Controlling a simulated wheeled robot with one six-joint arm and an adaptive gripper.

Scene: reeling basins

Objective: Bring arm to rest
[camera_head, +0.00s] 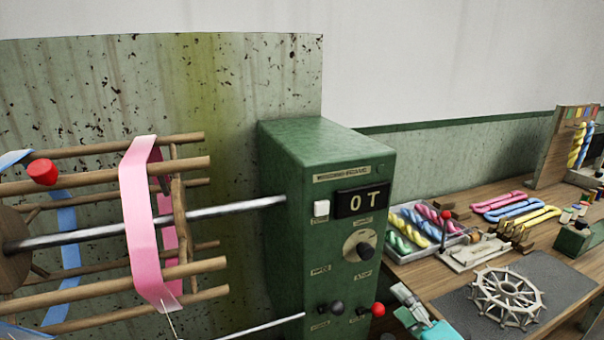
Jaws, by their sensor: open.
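My gripper (400,301) is at the bottom edge, right of the green control box. Only its grey finger parts and a teal part behind them show, and the rest of my arm is out of the picture. Its jaws are open, and I see nothing held between them. It is in front of the wooden bench and close in the picture to the box's red-tipped lever (378,309); I cannot tell the gap in depth.
The green control box (285,165) stands beside a wooden reel (190,275) with pink and blue bands. On the bench (455,200) are a tray (401,256) of coloured skeins, loose skeins (515,208), and a spoked wheel (508,297) on a grey mat (565,297).

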